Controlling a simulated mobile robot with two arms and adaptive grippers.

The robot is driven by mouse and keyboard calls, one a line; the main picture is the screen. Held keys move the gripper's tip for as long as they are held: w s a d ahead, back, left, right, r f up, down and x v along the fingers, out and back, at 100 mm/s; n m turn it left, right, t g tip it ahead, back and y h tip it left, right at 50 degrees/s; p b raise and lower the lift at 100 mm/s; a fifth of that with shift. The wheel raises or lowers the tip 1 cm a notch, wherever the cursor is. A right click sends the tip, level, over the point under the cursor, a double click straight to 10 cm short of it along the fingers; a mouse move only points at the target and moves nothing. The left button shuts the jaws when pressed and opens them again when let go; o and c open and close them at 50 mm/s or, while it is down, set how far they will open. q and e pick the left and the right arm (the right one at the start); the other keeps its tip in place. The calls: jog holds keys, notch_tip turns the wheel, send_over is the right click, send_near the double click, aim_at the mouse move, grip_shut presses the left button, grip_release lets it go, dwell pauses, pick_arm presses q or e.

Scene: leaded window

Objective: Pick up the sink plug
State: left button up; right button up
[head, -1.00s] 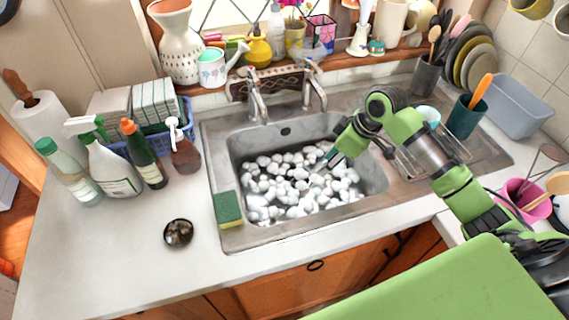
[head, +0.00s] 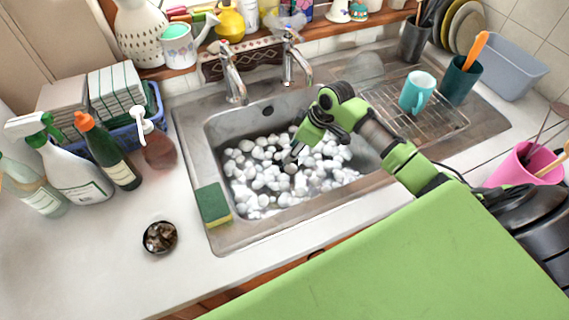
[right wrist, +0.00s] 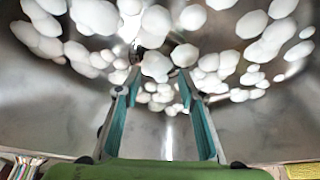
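I cannot make out a sink plug in either view; white foam (head: 270,172) hides much of the bottom of the steel sink (head: 222,232). My right gripper (head: 291,160) is over the middle of the basin, pointing down at the foam. In the right wrist view its two fingers stand apart (right wrist: 158,76), with white foam clumps (right wrist: 155,65) at and beyond the tips. Nothing is clearly held between them. Bare grey steel (right wrist: 265,130) shows around the foam there. My left gripper is not in view.
A green and yellow sponge (head: 213,204) lies on the sink's left rim, with a small dark dish (head: 160,237) on the counter nearby. Taps (head: 232,75) rise behind the basin. A wire rack (head: 440,122) with a teal mug (head: 416,92) stands to the right. Bottles crowd the left.

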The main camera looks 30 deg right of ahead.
jog(key=shift+p+x, duration=0.55)
jog(key=shift+x, duration=2.4)
jog(key=shift+d, duration=0.1)
jog(key=shift+s, duration=0.1)
grip_shut()
